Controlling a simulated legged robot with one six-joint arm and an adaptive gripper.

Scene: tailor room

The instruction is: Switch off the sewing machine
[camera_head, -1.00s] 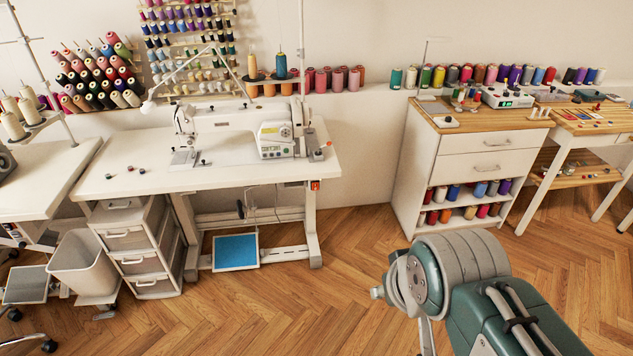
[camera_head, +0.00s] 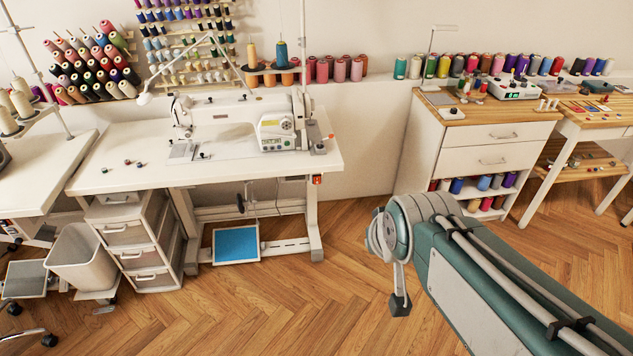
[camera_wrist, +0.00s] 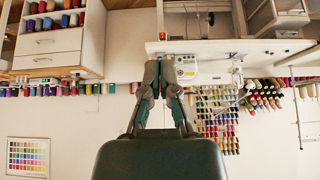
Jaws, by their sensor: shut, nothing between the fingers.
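The white sewing machine (camera_head: 235,122) stands on a white table (camera_head: 120,165) at the left of the head view. A small red-orange switch box (camera_head: 317,180) sits under the table's right front edge, by the leg. The wrist view is upside down; there the machine's control end (camera_wrist: 187,68) shows just beyond my gripper, and a small red spot, likely the switch (camera_wrist: 162,36), shows at the table edge. My gripper (camera_wrist: 166,66) is shut and empty in the wrist view, apart from the switch. In the head view the fingers cannot be made out.
A drawer cabinet (camera_head: 480,160) with thread spools stands to the right. A drawer unit (camera_head: 140,250) and a bin (camera_head: 85,262) stand at the table's left. A blue pedal (camera_head: 236,244) lies below. The wooden floor (camera_head: 330,290) in front is clear.

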